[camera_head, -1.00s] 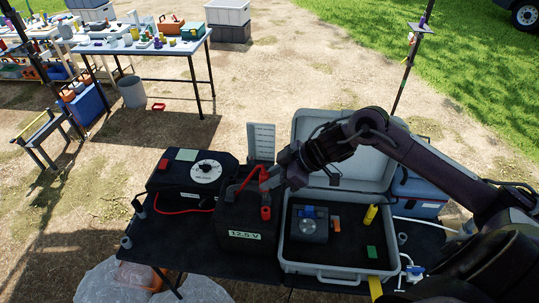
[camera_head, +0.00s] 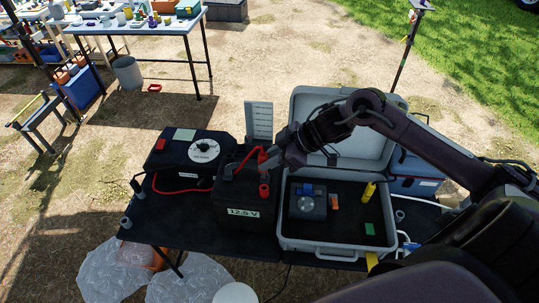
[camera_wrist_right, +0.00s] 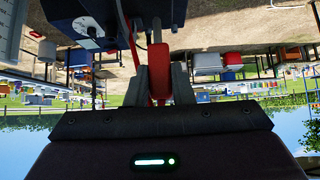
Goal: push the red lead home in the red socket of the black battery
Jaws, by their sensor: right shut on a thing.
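The black battery (camera_head: 243,213), labelled 12.5 V, stands on the dark table. Its red socket (camera_head: 264,191) sticks up at the near right of its top. My right gripper (camera_head: 266,161) reaches in from the right above the battery's far right part, behind the red socket in the picture. It is shut on the red plug of the red lead (camera_wrist_right: 158,70), which shows between its fingers in the right wrist view. The lead's red cable (camera_head: 245,160) loops over the battery top. My left gripper is not in view.
A black control box (camera_head: 190,155) with a white dial stands left of the battery. An open grey case (camera_head: 325,247) with foam and small items stands close on the right. A white ruled board (camera_head: 259,120) stands behind. A blue-topped table (camera_head: 140,27) is farther back.

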